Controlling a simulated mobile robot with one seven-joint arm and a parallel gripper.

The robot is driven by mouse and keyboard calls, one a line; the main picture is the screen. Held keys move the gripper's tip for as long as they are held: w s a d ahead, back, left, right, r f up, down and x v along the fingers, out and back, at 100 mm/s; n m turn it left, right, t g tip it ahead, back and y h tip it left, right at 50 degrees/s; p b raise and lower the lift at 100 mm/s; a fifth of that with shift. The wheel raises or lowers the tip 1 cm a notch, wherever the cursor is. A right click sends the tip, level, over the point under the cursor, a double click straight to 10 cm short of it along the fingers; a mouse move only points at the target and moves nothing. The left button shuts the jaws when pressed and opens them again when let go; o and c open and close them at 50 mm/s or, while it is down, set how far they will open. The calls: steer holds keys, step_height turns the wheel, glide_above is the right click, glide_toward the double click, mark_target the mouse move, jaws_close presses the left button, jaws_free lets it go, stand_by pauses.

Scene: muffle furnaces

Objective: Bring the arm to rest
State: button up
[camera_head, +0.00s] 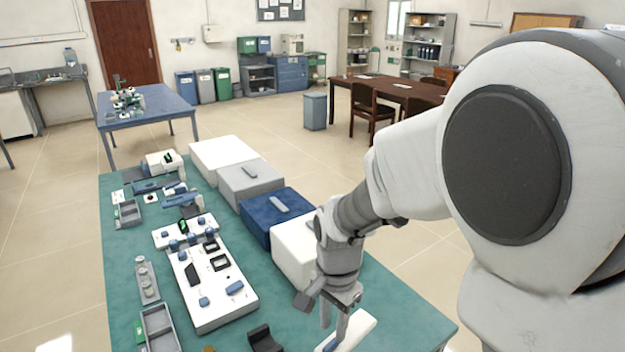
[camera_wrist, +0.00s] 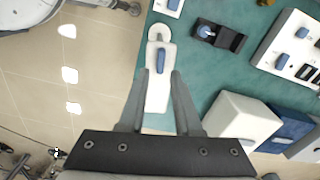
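My arm reaches from the right in the head view, with my gripper (camera_head: 333,322) pointing down over the near right part of the green table (camera_head: 398,300). In the wrist view my gripper (camera_wrist: 160,74) has its two fingers apart, with a clear gap. A long white device (camera_head: 356,328) with a blue handle lies beneath it; it also shows between the fingers in the wrist view (camera_wrist: 158,98). The fingers appear to be above the device, but the exact height cannot be told.
A near white furnace box (camera_head: 292,250), a blue box (camera_head: 272,222), a grey box (camera_head: 246,184) and a far white box (camera_head: 220,154) line the table's right side. A white panel (camera_head: 222,300) and a black holder (camera_head: 264,338) are left of my gripper. Floor right of the table is open.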

steer(key=s+d+r+n+t, duration=0.2)
steer(key=s+d+r+n, duration=0.2)
steer(key=r, duration=0.4)
steer(key=s+d+r+n+t, duration=0.3)
steer(key=s+d+r+n, duration=0.2)
steer(key=s+r, duration=0.3)
steer(key=shift+s+d, duration=0.15)
steer(key=shift+d, duration=0.55)
